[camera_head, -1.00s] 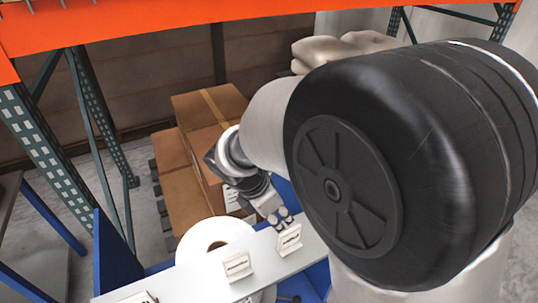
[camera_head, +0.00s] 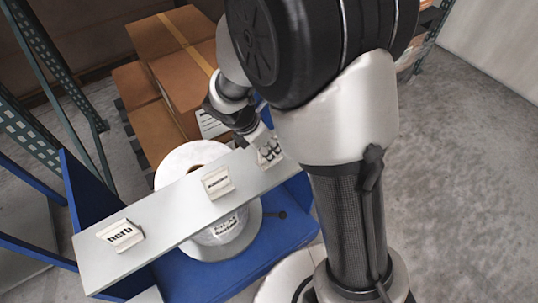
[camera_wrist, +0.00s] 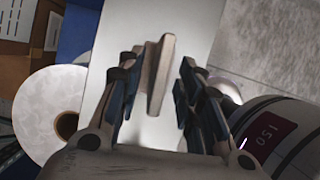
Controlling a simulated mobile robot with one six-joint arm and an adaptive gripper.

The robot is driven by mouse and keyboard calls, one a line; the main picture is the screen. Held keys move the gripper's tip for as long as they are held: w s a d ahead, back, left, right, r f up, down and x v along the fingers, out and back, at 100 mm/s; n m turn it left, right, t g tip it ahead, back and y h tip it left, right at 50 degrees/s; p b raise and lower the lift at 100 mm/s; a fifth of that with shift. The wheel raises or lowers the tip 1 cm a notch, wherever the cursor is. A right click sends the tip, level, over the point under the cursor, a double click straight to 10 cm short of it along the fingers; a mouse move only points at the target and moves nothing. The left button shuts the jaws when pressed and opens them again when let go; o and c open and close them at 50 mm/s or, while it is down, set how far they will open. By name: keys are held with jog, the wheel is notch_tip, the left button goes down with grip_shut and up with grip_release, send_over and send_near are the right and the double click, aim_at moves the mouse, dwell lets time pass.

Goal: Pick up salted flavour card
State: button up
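Three small cream cards stand in a row on a pale grey shelf board (camera_head: 150,221). The left card (camera_head: 120,235) reads "herb". The middle card (camera_head: 217,183) has dark print too small to read surely. The right card (camera_head: 270,155) is partly covered by my gripper (camera_head: 269,148), and its print cannot be read. In the wrist view, my gripper (camera_wrist: 160,98) is open, with one finger on each side of this upright card (camera_wrist: 160,75). Gaps show between the card and both fingers. I cannot tell which card is the salted one.
A large white roll (camera_head: 190,160) stands behind and below the board, on a blue base (camera_head: 255,262). Brown cartons (camera_head: 180,65) are stacked behind it. Blue and green rack posts stand at left. Grey floor (camera_head: 460,170) is open at right.

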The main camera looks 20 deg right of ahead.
aim_at(263, 164)
jog(key=b+x, duration=0.1)
jog(key=x, duration=0.2)
jog(key=shift+a+f, duration=0.1)
jog(key=shift+a, duration=0.1)
grip_shut()
